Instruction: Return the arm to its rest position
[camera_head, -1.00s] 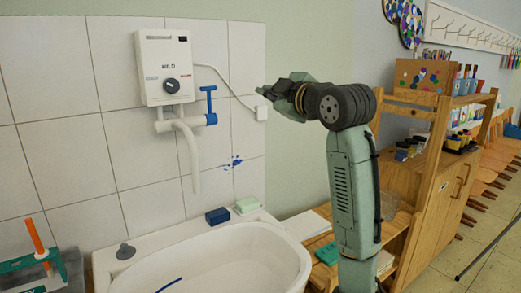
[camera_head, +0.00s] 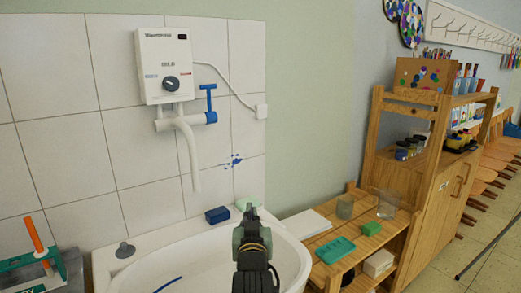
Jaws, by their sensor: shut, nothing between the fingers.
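My gripper (camera_head: 250,213) is seen from behind, low in the middle of the head view, over the right part of the white basin (camera_head: 209,236). Its fingers point away towards the wall and look closed, with nothing held. The wrist and black joint rings show below it, down to the picture's bottom edge. The rest of my arm is out of view. A pale green block on the basin's back ledge is partly hidden behind the fingertips. I cannot tell the exact gap between gripper and basin.
A blue sponge (camera_head: 217,215) lies on the basin ledge. The water heater (camera_head: 164,66) and its tap (camera_head: 188,140) are on the tiled wall. At right, a low wooden table (camera_head: 306,230) holds a green tray (camera_head: 335,250) and jars, beside a wooden shelf unit (camera_head: 420,180).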

